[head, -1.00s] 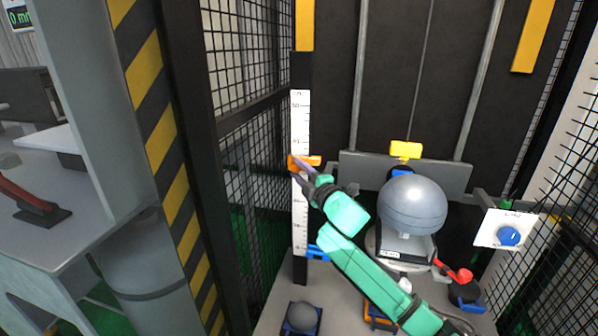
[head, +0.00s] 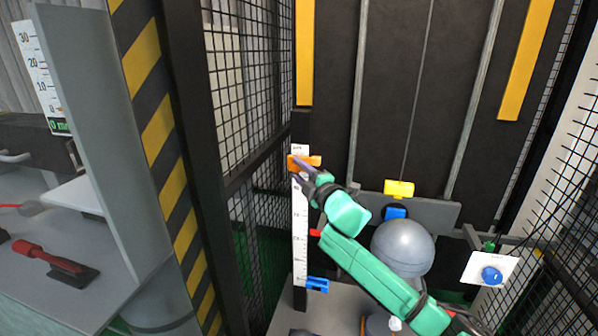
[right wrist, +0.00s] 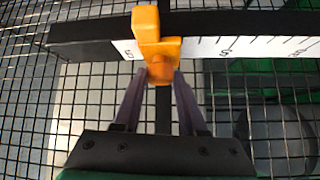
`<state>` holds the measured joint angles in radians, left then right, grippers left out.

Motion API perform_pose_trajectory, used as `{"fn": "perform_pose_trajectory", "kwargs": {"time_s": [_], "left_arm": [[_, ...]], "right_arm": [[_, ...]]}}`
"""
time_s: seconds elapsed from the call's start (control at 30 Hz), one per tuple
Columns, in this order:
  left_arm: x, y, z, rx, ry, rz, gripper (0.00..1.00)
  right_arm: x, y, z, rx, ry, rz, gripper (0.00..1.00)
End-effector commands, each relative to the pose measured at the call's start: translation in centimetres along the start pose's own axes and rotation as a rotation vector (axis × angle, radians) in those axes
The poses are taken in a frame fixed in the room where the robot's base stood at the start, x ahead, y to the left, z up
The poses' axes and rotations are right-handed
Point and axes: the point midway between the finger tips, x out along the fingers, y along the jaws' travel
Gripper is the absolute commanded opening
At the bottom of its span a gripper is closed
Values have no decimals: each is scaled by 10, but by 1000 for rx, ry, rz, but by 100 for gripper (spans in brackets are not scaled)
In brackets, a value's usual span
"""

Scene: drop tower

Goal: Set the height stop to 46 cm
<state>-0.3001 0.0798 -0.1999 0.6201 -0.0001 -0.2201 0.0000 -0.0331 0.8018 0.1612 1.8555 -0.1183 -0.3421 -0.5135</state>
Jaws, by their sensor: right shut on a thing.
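The height stop is an orange slider (head: 304,162) on a white upright scale (head: 300,240) fixed to a black post. It sits near the top end of the scale. My right gripper (head: 303,168) is shut on the stop, its arm reaching in from the lower right. In the right wrist view the orange stop (right wrist: 156,50) is between the two purple fingers (right wrist: 160,78), with white scale showing on both sides. The printed numbers are too small or cut off for a sure reading. My left gripper is not in view.
A blue clamp (head: 317,284) is low on the post. A grey dome (head: 403,247) stands behind my forearm, with a yellow block (head: 399,188) above it. Wire mesh (head: 240,90) closes the left side. A blue knob (head: 492,275) is at right.

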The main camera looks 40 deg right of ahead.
Motion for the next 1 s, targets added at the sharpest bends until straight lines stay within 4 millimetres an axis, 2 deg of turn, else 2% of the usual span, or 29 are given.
{"fn": "perform_pose_trajectory", "kwargs": {"time_s": [0.13,0.17,0.2,0.23,0.53,0.67,0.77,1.0], "left_arm": [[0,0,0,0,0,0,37],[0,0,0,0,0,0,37],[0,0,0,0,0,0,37],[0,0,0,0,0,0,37],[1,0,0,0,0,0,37],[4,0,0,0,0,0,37],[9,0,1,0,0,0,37],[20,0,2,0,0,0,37]], "right_arm": [[0,0,0,0,0,0,0],[0,0,0,0,0,0,53],[0,0,0,0,0,0,68],[0,0,0,0,0,0,72],[-1,-1,0,0,0,-1,72],[-9,-3,1,1,-1,-3,72],[-24,-5,1,1,1,-4,72],[-78,-6,1,2,-1,-6,72]]}}
